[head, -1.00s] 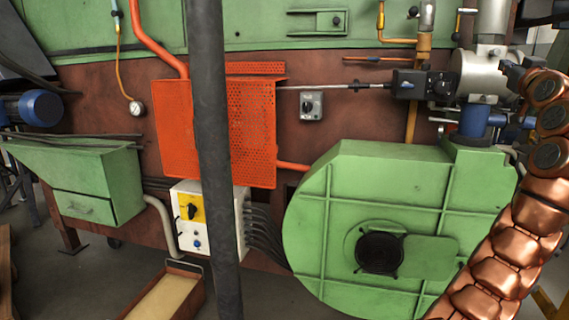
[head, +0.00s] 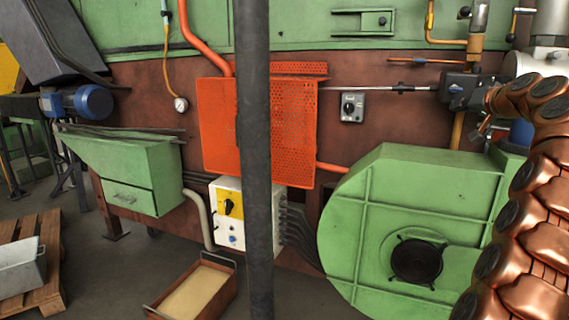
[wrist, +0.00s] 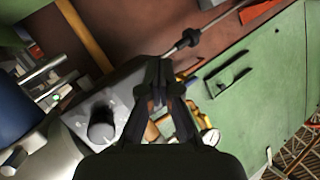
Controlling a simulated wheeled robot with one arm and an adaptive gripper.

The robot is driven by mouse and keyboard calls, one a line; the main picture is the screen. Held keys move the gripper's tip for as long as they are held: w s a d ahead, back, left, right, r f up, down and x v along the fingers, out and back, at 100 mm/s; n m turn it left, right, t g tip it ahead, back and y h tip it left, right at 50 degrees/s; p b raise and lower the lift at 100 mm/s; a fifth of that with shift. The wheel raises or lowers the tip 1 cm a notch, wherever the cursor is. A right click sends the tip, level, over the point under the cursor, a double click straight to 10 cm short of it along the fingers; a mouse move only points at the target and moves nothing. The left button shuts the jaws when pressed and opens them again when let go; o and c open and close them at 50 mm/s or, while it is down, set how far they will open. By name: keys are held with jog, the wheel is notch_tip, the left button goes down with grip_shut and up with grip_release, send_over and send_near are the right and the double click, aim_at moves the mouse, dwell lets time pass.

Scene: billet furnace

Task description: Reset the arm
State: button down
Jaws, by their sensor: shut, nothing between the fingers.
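My copper-coloured segmented arm rises along the right edge of the head view and bends left at its top. My gripper (head: 484,128) shows there only in small part, in front of the furnace wall at the right. In the wrist view my gripper (wrist: 158,72) is dark, with its two fingers together at the tips and nothing between them. Behind it are a grey actuator box (wrist: 95,115) and a thin metal rod (wrist: 195,38). I cannot tell how far the fingers are from the box.
A dark vertical post (head: 254,160) crosses the head view. A green blower housing (head: 440,215) stands below my arm. An orange perforated guard (head: 290,125), a white control box (head: 228,207) and a sand tray (head: 190,300) are further left. A pallet (head: 45,265) lies at far left.

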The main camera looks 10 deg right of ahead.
jog(key=s+a+f+n+g+y, duration=0.1)
jog(key=a+f+g, duration=0.15)
jog(key=a, duration=0.45)
jog(key=a+f+g+y, duration=0.1)
jog(key=a+f+y, duration=0.1)
jog(key=a+f, duration=0.35)
jog(key=s+a+f+n+g+y, duration=0.1)
jog(key=a+f+g, duration=0.1)
jog(key=a, duration=0.7)
jog(key=s+a+f+n+g, duration=0.2)
jog(key=s+a+f+g, duration=0.3)
jog(key=s+a+f, duration=0.9)
jog(key=s+a+f+g+h, duration=0.1)
jog(key=s+f+g, duration=0.3)
jog(key=s, duration=0.8)
jog(key=s+a+f+n+g+h, duration=0.1)
jog(key=s+f+h, duration=0.1)
jog(key=s+f, duration=0.75)
jog(key=s+a+f+g+h, duration=0.1)
jog(key=s+f+g, duration=0.2)
jog(key=s, duration=1.2)
notch_tip(320, 180, up, 17)
jog(key=w+t+p, duration=0.1)
jog(key=w+p, duration=0.1)
jog(key=p, duration=1.3)
jog(key=shift+d, duration=0.15)
jog(key=shift+f+t, duration=0.15)
jog(key=shift+t, duration=0.1)
